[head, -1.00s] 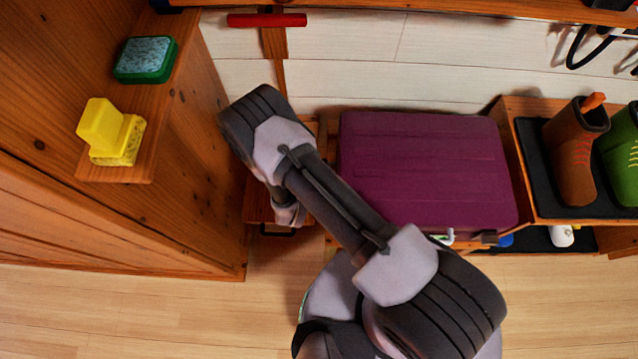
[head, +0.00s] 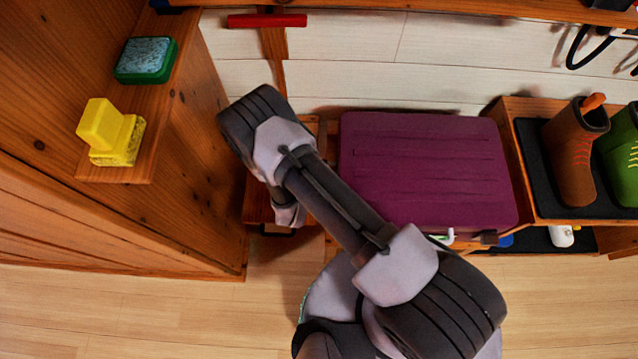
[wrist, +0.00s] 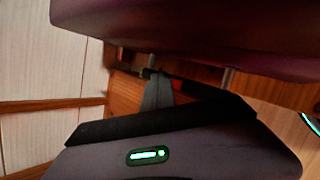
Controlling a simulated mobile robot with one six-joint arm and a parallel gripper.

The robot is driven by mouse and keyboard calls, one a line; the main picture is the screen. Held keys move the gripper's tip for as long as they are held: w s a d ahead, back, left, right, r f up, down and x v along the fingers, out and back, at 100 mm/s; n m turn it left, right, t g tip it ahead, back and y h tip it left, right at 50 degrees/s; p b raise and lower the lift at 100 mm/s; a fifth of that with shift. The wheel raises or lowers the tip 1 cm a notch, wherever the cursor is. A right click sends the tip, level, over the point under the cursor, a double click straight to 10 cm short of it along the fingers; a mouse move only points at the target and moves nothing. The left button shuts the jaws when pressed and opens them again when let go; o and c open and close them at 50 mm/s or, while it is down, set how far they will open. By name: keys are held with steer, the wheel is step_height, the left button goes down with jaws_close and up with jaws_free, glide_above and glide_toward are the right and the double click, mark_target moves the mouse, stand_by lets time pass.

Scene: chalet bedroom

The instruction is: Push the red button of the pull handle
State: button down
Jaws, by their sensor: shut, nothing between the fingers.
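A large purple suitcase (head: 430,165) stands behind my arm in the head view. It also fills the top of the wrist view (wrist: 200,25). Under its edge in the wrist view, thin metal posts lead to a dark pull handle (wrist: 203,86). A small red patch, seemingly the red button (wrist: 176,80), shows on it just right of my fingertips. My gripper (wrist: 152,77) is shut and empty, its grey fingers pointing at the handle. They look very close to it, but I cannot tell whether they touch.
A low rack (head: 560,215) with boots is right of the suitcase. A red bar (head: 266,20) is on the back wall. Wooden floor (head: 150,310) in front is clear.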

stand_by(0.5)
steer(key=shift+f+b, duration=0.45)
steer(key=shift+f+b, duration=0.3)
stand_by(0.4)
steer(key=shift+r+p, duration=0.6)
steer(key=shift+r, duration=0.2)
step_height(320, 180, up, 6)
steer(key=p, duration=0.4)
